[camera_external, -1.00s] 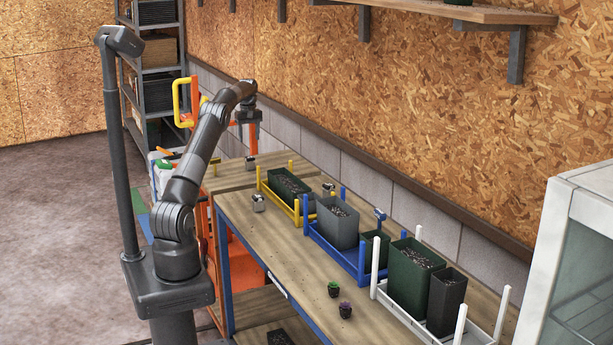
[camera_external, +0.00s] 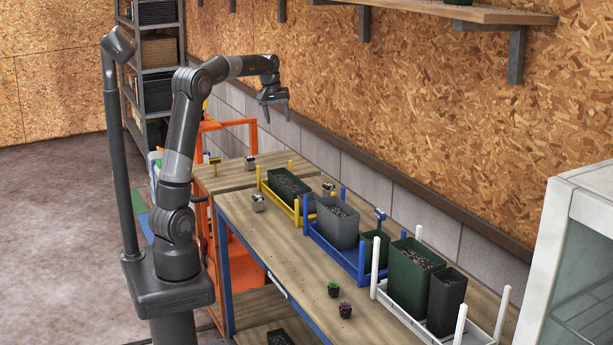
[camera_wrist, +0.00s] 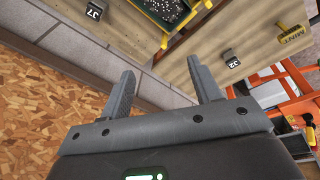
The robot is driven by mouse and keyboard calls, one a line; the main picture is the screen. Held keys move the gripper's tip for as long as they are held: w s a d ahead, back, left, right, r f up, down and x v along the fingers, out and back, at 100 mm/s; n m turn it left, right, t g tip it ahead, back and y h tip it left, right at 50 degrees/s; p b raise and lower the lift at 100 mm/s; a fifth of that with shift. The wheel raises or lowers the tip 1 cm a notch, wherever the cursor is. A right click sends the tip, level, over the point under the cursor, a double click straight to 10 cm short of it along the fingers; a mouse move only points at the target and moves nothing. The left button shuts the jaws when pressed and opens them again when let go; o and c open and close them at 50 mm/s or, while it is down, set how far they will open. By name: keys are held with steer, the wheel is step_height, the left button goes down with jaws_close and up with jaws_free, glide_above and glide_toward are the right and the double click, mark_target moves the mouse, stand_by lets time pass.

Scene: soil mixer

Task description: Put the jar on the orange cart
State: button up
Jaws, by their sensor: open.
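My gripper (camera_external: 276,117) is open and empty, pointing down in the air near the wall, above the back edge of the bench. Its two spread fingers (camera_wrist: 160,78) show in the wrist view with nothing between them. The orange cart (camera_external: 245,258) stands at the far left end of the bench, partly hidden by my arm and the bench. Part of its orange frame also shows at the right of the wrist view (camera_wrist: 303,76). I cannot make out a jar for certain in either view.
The wooden bench (camera_external: 262,238) carries yellow, blue and white racks with soil-filled planters. A white cabinet (camera_external: 575,250) stands at right.

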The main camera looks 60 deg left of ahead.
steer(key=s+d+r+m+t, duration=0.1)
steer(key=s+d+m, duration=0.15)
steer(key=d, duration=0.35)
steer(key=s+d+r+m, duration=0.1)
steer(key=s+d, duration=0.2)
steer(key=d, duration=0.3)
steer(key=s+d+f+m+t, duration=0.1)
steer(key=s+d+f+m, duration=0.2)
steer(key=s+d, duration=0.5)
steer(key=s+d+f+m+t, duration=0.1)
steer(key=s+d+f+m, duration=0.3)
steer(key=s+d, duration=0.5)
step_height(320, 180, down, 2)
steer(key=shift+s+d+f+h, duration=0.3)
steer(key=shift+s+h, duration=0.1)
steer(key=shift+s, duration=0.8)
